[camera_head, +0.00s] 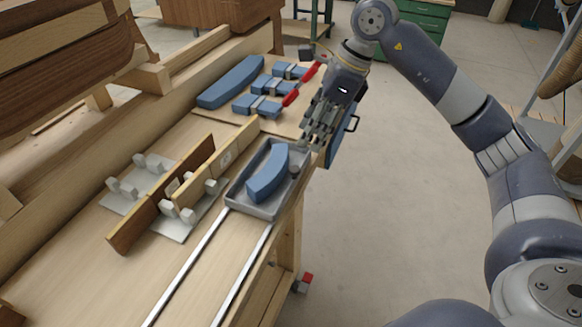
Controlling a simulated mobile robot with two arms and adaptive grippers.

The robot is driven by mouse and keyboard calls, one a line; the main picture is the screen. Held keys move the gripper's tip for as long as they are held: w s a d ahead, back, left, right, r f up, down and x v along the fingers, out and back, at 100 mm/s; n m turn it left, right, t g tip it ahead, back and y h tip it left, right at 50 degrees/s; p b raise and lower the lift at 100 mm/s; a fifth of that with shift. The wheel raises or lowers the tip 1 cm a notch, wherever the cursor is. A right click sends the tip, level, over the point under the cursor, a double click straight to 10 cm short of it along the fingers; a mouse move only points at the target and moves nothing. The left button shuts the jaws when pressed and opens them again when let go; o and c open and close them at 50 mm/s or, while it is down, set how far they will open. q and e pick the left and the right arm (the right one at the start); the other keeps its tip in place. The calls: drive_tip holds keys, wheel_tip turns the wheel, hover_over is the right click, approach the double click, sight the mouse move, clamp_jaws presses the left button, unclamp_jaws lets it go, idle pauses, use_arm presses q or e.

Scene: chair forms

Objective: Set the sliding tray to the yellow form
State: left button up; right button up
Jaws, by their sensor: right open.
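The sliding tray (240,206) is a shallow grey tray on two pale rails (197,255) that run along the bench toward the lower left. It sits at the far end of the visible rails. A curved blue form (267,174) lies in it. A small dark knob (294,171) stands at its right side. My right gripper (308,146) is open, fingers pointing down, just above and beyond the knob; I cannot tell if they touch. I cannot make out a yellow form. My left gripper is out of view.
A wooden bench (110,285) carries a grey fixture (172,226) with clamps and wooden strips left of the tray. Open floor (400,190) lies to the right.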

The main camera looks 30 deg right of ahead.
sight(295, 169)
drive_tip(key=shift+n, duration=0.6)
drive_tip(key=p+x, duration=0.1)
drive_tip(key=x, duration=0.5)
drive_tip(key=p+x, duration=0.1)
drive_tip(key=x, duration=0.2)
drive_tip(key=shift+s+d+f+p, duration=0.1)
drive_tip(key=shift+d+f+p, duration=0.1)
drive_tip(key=shift+d+p, duration=0.15)
drive_tip(key=shift+a+f, duration=0.15)
drive_tip(key=shift+f, duration=0.4)
clamp_jaws()
